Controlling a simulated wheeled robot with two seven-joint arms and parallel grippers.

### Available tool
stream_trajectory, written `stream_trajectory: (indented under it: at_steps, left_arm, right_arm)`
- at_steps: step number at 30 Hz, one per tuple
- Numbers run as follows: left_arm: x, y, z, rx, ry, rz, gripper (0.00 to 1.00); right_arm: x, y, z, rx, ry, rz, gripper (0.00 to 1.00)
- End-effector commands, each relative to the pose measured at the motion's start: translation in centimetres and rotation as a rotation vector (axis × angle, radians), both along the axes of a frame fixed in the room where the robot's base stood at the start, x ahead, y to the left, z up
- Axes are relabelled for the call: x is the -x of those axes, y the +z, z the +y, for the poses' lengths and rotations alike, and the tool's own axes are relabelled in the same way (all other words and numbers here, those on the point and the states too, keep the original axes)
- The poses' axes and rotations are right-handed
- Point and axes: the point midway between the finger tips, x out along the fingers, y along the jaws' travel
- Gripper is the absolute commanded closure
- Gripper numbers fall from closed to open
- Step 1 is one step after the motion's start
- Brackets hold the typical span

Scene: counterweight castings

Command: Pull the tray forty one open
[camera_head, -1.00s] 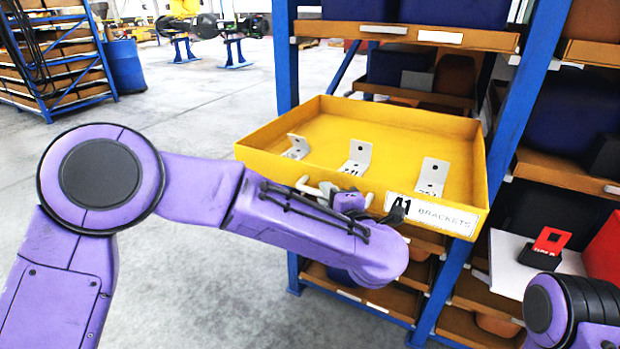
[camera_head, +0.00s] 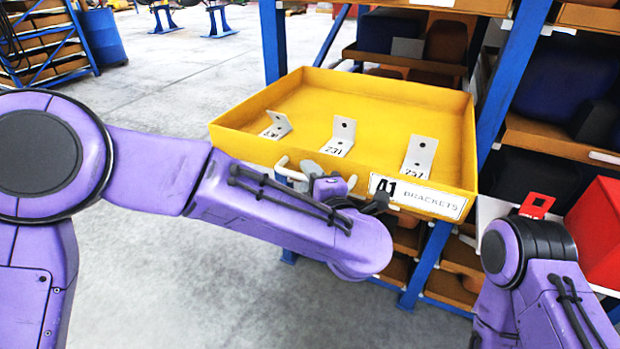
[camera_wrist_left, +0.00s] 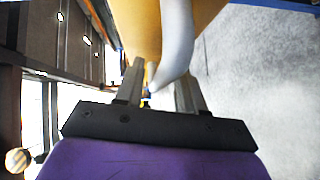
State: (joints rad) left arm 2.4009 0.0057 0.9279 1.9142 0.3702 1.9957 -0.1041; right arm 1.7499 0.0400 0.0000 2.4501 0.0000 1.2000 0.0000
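The yellow tray (camera_head: 290,95), labelled "41 BRACKETS" (camera_head: 420,195), sticks far out from the blue rack. Three pale angle brackets lie in it, at the left (camera_head: 277,126), in the middle (camera_head: 341,138) and at the right (camera_head: 419,157). My left gripper (camera_head: 345,192) is at the tray's front, on its white handle (camera_head: 287,170). In the left wrist view the curved white handle (camera_wrist_left: 176,40) passes between the two fingers of my left gripper (camera_wrist_left: 157,90), which look closed on it. The forearm hides part of the handle. My right arm shows at the lower right, its gripper out of view.
The blue rack post (camera_head: 512,75) stands right of the tray, with loaded shelves behind and below. A red bin (camera_head: 600,232) and a small red item (camera_head: 537,205) are at the right. Grey floor (camera_head: 150,110) is open to the left.

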Motion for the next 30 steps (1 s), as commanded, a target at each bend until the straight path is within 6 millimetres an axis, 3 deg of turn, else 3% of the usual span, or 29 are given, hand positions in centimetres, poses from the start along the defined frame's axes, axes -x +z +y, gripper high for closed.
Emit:
stream_trajectory:
  at_steps: [8, 21, 30]
  left_arm:
    - [0.5, 0.1, -0.3, 0.001, -0.001, -0.003, 0.61]
    - [8.6, 1.3, -4.1, 0.0, -0.001, -0.002, 0.61]
    - [9.5, 1.5, -4.5, 0.0, 0.001, 0.0, 0.61]
  right_arm:
    - [0.0, -0.2, 0.0, 0.0, 0.0, 0.0, 0.57]
    - [0.0, -1.7, 0.0, 0.0, 0.0, 0.0, 0.57]
    - [0.0, -1.8, 0.0, 0.0, 0.0, 0.0, 0.57]
